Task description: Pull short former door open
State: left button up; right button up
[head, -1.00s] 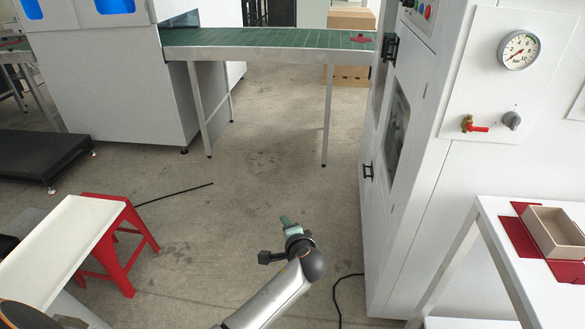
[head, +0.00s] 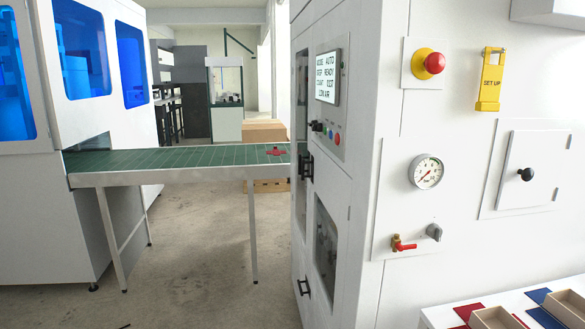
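The white former cabinet (head: 345,210) stands right of the middle in the head view. Its narrow left side faces the conveyor and carries an upper black handle (head: 306,167) and a lower black handle (head: 304,288). A dark window (head: 326,245) sits beside these handles. The doors on that side look shut, though the steep angle hides their edges. On the wide face, a small square hatch (head: 522,185) with a black knob (head: 525,174) is shut. Neither gripper shows in this view.
A green conveyor (head: 180,158) runs from the blue-windowed machine (head: 85,65) to the cabinet. Open floor (head: 200,270) lies in front of it. A white table (head: 435,317) with cardboard boxes (head: 495,318) stands at the bottom right.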

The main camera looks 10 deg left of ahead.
aim_at(330, 182)
jog(key=i+j+u, duration=0.2)
jog(key=i+j, duration=0.5)
jog(key=i, duration=0.1)
